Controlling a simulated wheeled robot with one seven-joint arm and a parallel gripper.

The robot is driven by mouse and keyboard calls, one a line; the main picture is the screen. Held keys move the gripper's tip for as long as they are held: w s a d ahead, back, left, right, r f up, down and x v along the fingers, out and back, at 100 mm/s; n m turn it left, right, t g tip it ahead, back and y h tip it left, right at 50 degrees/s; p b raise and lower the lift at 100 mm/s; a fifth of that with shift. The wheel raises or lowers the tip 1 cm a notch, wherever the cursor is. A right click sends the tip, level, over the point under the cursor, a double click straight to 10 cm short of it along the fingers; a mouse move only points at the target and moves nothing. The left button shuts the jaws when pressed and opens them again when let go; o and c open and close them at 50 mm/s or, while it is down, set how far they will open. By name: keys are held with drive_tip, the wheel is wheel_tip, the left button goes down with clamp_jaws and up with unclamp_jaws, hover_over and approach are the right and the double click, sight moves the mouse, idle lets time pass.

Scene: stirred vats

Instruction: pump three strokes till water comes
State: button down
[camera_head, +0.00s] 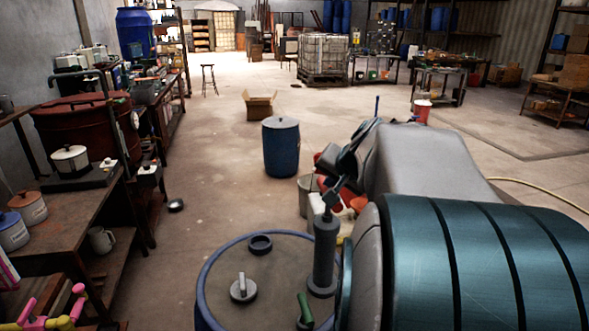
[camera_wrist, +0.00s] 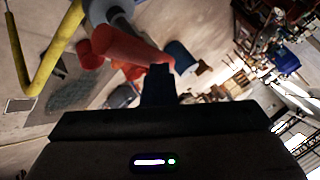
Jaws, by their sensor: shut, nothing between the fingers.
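A dark grey hand pump (camera_head: 325,245) stands upright on the lid of a blue-rimmed drum (camera_head: 210,270) at the bottom of the head view. A thin dark rod rises from its top toward dark parts beside my arm; where pump handle ends and gripper begins is unclear there. My gripper (camera_wrist: 158,75) shows in the wrist view as dark fingers, shut with nothing between them. A grey bucket (camera_head: 306,192) stands on the floor beyond the drum. No water is visible, and the pump's outlet cannot be made out.
The drum lid also carries a grey-handled cap (camera_head: 243,289), a dark ring (camera_head: 260,244) and a green handle (camera_head: 305,312). A blue barrel (camera_head: 281,150) and open carton (camera_head: 260,106) stand beyond. A cluttered bench (camera_head: 75,205) lines the left.

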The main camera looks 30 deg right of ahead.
drive_tip(key=shift+f+b, duration=1.55)
drive_tip(key=shift+f, duration=0.2)
idle(0.8)
drive_tip(key=shift+r+p, duration=2.6)
drive_tip(key=shift+r, duration=1.05)
wheel_tip(320, 180, up, 6)
drive_tip(key=p, duration=0.4)
